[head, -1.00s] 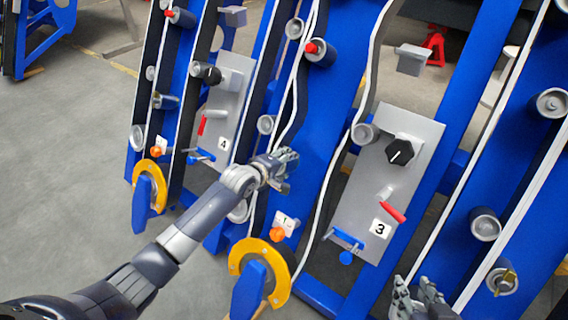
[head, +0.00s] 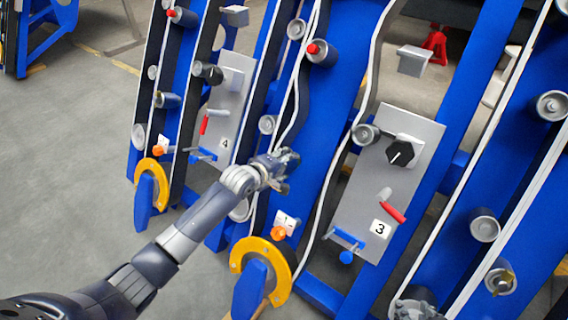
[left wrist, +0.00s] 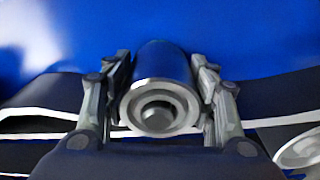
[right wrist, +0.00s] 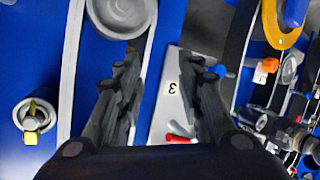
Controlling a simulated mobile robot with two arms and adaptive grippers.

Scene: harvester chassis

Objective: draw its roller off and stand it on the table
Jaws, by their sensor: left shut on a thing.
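My left gripper (head: 284,168) is at the blue harvester frame, left of panel 3. The left wrist view shows its two fingers on either side of a dark roller (left wrist: 162,65) with a grey ringed end (left wrist: 160,107). It is shut on this roller, which stands out from the blue plate behind it. In the head view the hand hides the roller. My right gripper (head: 418,305) is at the bottom edge of the head view. In the right wrist view (right wrist: 160,62) its fingers are apart with nothing between them. No table is visible.
Panel 3 (head: 362,210) carries a black knob (head: 402,152) and a red-handled lever (head: 393,207). Panel 4 (head: 232,95) is further left. White-edged belts, other rollers (head: 485,226) and a yellow-rimmed wheel (head: 277,257) surround the hands. Open grey floor (head: 70,170) lies left.

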